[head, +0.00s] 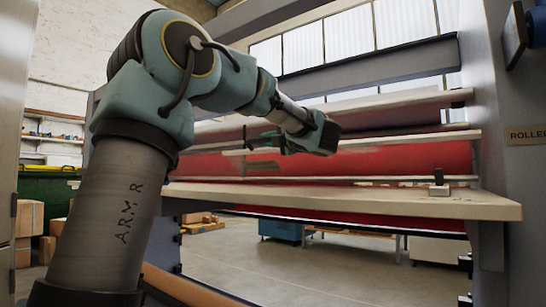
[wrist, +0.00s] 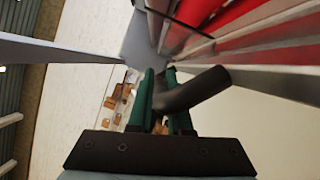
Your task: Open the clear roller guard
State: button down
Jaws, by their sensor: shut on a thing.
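The roller guard seems to be the see-through panel (head: 400,163) across the front of the laminator, with red rollers showing through it. Its pale upper bar (head: 405,144) runs across the machine; its exact edges are hard to tell. My gripper (head: 268,141) is in front of this panel, left of the machine's middle. In the wrist view, my gripper's green fingers (wrist: 158,80) are shut on a dark bent bar (wrist: 198,90), which looks like the guard's handle. The bar runs off to the right of the fingers. In the head view the grasp is too small to make out.
A pale shelf (head: 350,198) juts out below the panel, with a small block-like part (head: 439,184) at its right. A grey side frame (head: 500,120) bounds the machine at right. Cardboard boxes (head: 30,217) stand at left. The floor (head: 300,265) under the shelf is mostly clear.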

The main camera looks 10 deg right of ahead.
jog(key=shift+s+a+f+n+t+y+b, duration=0.1)
jog(key=shift+s+a+f+n+y+b, duration=0.2)
jog(key=shift+f+n+b, duration=0.9)
jog(key=shift+s+a+f+n+t+y+b, duration=0.15)
jog(key=shift+s+a+f+b, duration=0.25)
jog(key=shift+b, duration=1.6)
jog(key=shift+s+a+f+n+t+y+b, duration=0.1)
jog(key=shift+s+a+f+n+y+b, duration=0.2)
jog(key=shift+f+n+b, duration=0.85)
jog(key=shift+r+m+b, duration=0.3)
jog(key=shift+m+b, duration=0.2)
jog(key=shift+b, duration=0.05)
jog(key=c, duration=1.1)
grip_release()
jog(key=v, duration=0.4)
jog(key=r+p+v, duration=0.1)
jog(key=v, duration=0.4)
jog(key=r+p+v, duration=0.1)
jog(key=v, duration=0.3)
jog(key=shift+s+d+r, duration=0.15)
jog(key=shift+s+d, duration=0.05)
jog(key=shift+s, duration=0.25)
jog(key=shift+s+d, duration=0.25)
jog(key=shift+s, duration=0.35)
jog(key=shift+c, duration=0.4)
